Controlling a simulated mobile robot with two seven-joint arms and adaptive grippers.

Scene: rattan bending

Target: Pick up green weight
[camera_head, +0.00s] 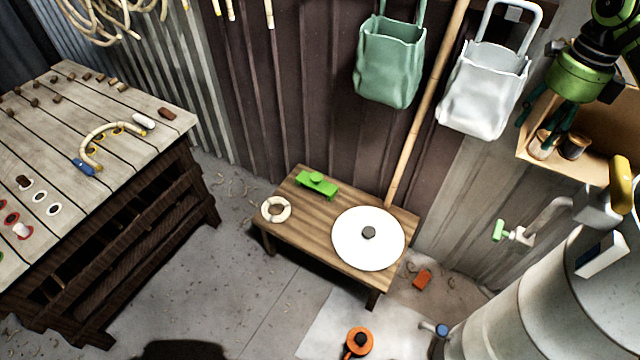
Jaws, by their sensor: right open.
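The green weight (317,184), a bright green block with a round knob on top, lies on the back left part of the small wooden bench (325,232). My right gripper (545,122) is at the upper right, in front of the wooden shelf. Its dark fingers are apart and hold nothing that I can see. It is far to the right of the weight and does not touch it. My left gripper is out of view.
A white ring (276,209) and a white round lid (368,239) share the bench. A bamboo pole (425,105) leans behind it. Jars (573,145) stand on the shelf. A large metal drum (520,305) fills the lower right. A workbench (90,130) stands at left.

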